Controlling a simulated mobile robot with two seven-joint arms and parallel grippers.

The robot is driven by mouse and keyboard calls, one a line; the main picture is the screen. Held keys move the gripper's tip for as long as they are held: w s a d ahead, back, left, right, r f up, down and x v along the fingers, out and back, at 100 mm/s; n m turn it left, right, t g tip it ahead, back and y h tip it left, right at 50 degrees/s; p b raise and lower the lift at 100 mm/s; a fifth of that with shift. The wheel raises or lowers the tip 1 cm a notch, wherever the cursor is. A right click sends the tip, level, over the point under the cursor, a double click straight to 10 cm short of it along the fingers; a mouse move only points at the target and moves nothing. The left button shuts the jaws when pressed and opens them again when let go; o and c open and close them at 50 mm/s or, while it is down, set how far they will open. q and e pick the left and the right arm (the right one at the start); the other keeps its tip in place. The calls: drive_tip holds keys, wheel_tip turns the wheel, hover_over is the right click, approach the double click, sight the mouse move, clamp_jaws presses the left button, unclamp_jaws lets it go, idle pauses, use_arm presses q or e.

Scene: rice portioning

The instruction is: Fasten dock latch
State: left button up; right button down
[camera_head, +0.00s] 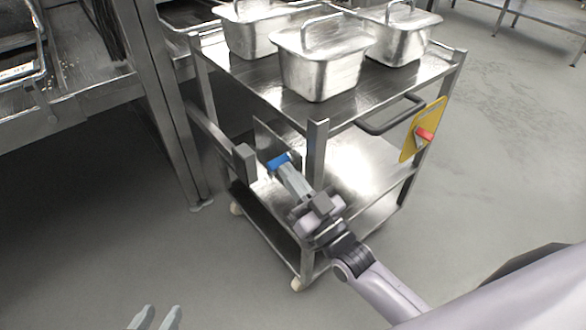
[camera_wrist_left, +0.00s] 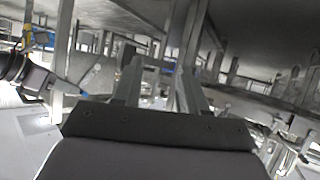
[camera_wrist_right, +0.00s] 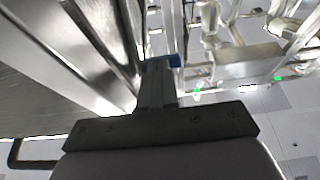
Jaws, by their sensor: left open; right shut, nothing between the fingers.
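The latch's blue part (camera_head: 278,161) is beside a metal plate (camera_head: 266,138) at the cart's near left corner. My right gripper (camera_head: 285,172) is shut with its fingertips at the blue part, which also shows at the fingertips in the right wrist view (camera_wrist_right: 172,60); I cannot tell whether they touch. A metal bar with a block at its end (camera_head: 243,163) reaches from the left station toward the cart, left of the plate. My left gripper (camera_head: 155,318) is open and empty, low at the bottom edge, away from the cart.
The steel cart (camera_head: 340,122) carries several lidded pans (camera_head: 318,72) on top. It has a dark push handle (camera_head: 392,116) and a yellow plate (camera_head: 413,142) with a red part (camera_head: 424,134). A steel station (camera_head: 150,75) stands at left. The floor at right is open.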

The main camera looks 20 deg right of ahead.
use_arm(q)
drive_tip(key=shift+n+g+y, duration=0.5)
drive_tip(key=shift+g+y, duration=0.1)
drive_tip(key=shift+y, duration=0.3)
drive_tip(key=shift+s+a+r+p, duration=0.4)
drive_tip(key=shift+a+p, duration=0.35)
drive_tip(key=shift+p, duration=0.8)
drive_tip(key=shift+s+a+r+p, duration=0.4)
drive_tip(key=shift+a+p, duration=0.4)
drive_tip(key=shift+p, duration=0.75)
drive_tip(key=shift+s+a+r+p, duration=0.4)
drive_tip(key=shift+a+p, duration=0.35)
drive_tip(key=shift+p, duration=0.8)
use_arm(e)
drive_tip(key=shift+w+a+r+g+h, duration=0.2)
drive_tip(key=shift+w+r+g+h, duration=0.1)
drive_tip(key=shift+w+r+g, duration=0.4)
drive_tip(key=shift+w+a+r+g+h, duration=0.15)
drive_tip(key=shift+w+r+g+h, duration=0.25)
drive_tip(key=shift+g, duration=0.5)
use_arm(q)
drive_tip(key=shift+s+f, duration=0.1)
use_arm(e)
drive_tip(key=shift+s, duration=0.15)
